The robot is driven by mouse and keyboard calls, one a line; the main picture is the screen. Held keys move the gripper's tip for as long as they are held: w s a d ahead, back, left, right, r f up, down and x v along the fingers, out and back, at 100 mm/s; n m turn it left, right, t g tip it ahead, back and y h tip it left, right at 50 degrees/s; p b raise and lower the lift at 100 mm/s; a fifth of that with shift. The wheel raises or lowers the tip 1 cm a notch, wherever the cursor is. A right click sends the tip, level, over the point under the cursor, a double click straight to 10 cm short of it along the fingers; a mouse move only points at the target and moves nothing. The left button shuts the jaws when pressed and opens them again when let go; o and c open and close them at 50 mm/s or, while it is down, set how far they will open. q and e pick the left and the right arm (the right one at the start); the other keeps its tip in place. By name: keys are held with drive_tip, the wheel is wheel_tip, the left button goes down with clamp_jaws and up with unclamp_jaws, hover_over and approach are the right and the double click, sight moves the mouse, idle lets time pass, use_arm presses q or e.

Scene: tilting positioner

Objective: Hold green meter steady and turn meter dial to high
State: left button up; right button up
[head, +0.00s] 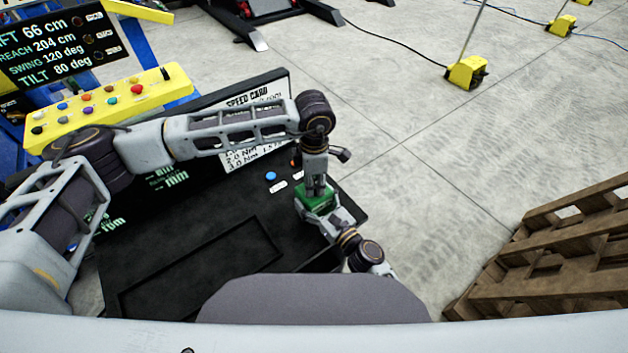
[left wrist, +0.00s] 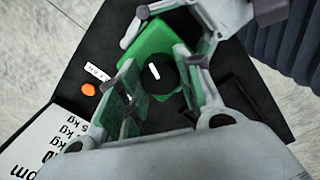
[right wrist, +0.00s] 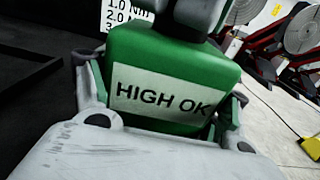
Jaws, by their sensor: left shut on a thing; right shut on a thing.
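The green meter (head: 314,200) is at the right edge of the black table, and it fills the middle of the right wrist view (right wrist: 160,60). Its front plate (right wrist: 160,95) reads "HIGH OK". Its round black dial (left wrist: 165,80) with a white mark shows in the left wrist view. My left gripper (head: 316,187) reaches down from above and is shut on the dial, one finger on either side. My right gripper (head: 338,217) comes from the near right and is shut on the meter's body, a finger at each side. The dial is mostly hidden in the head view.
The black table (head: 170,235) has a recessed outline. Blue (head: 271,176) and orange buttons (left wrist: 88,89) with labels are near the meter. A white speed card (head: 262,95) stands behind. A yellow button panel (head: 110,100) is at left, and a wooden pallet (head: 560,250) is at right.

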use_arm(q)
drive_tip(key=shift+m, duration=0.6)
drive_tip(key=o, duration=1)
drive_tip(key=shift+o, duration=0.2)
wheel_tip(320, 180, up, 12)
idle(0.5)
use_arm(e)
drive_tip(key=o, duration=1.3)
